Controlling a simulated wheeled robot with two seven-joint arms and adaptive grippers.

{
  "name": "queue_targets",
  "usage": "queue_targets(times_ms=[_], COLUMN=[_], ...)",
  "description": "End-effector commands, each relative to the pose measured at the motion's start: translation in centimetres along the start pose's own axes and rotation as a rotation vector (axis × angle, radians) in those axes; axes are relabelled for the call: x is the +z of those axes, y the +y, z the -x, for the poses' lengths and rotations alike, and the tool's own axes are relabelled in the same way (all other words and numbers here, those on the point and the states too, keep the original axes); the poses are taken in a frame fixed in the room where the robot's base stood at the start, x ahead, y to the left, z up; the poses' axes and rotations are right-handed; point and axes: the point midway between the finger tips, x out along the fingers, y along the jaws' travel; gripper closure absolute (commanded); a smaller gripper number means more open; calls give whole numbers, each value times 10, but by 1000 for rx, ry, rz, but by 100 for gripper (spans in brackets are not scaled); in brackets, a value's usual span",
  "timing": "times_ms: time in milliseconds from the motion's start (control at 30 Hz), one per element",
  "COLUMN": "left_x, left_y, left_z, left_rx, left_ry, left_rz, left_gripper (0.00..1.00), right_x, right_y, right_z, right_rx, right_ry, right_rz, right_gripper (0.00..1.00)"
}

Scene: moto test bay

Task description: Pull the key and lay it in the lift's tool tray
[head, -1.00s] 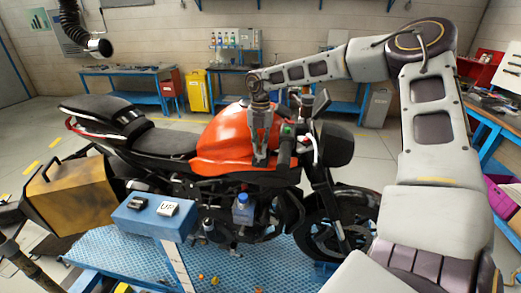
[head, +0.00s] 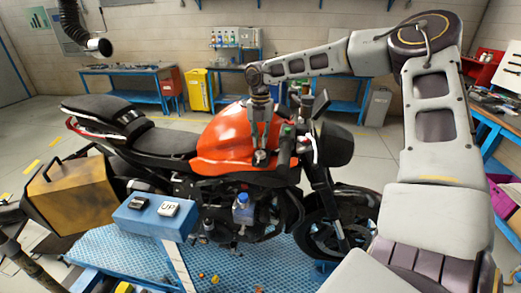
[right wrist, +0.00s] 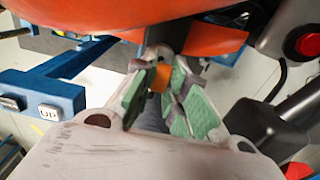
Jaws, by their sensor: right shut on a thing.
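My right gripper (head: 260,156) is above the motorcycle's handlebar area, beside the rear of the front end and against the orange tank (head: 228,140). In the right wrist view its green-padded fingers (right wrist: 162,92) are closed around a small orange piece (right wrist: 161,78), which looks like the key's head. A round grey part sits just beyond it; whether the key is still in its lock cannot be told. A blue tray-like edge (head: 92,281) with a yellow item shows at the bottom left; I cannot tell if it is the tool tray. My left gripper is not in view.
The motorcycle's handlebar grip (head: 286,146) and headlight (head: 336,144) stand close right of the gripper. A blue control box (head: 150,222) with two buttons stands in front of the lift's blue deck (head: 235,268). A yellow-black case (head: 70,190) is at left.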

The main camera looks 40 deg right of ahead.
Motion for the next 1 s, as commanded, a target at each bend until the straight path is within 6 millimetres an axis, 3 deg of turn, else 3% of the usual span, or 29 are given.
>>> queue_targets(times_ms=[1000], left_x=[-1], left_y=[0], left_z=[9], left_rx=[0], left_ry=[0], left_rz=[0], left_gripper=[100], right_x=[0], right_y=[0], right_z=[25], right_rx=[0], right_ry=[0], right_rz=[0], right_gripper=[100])
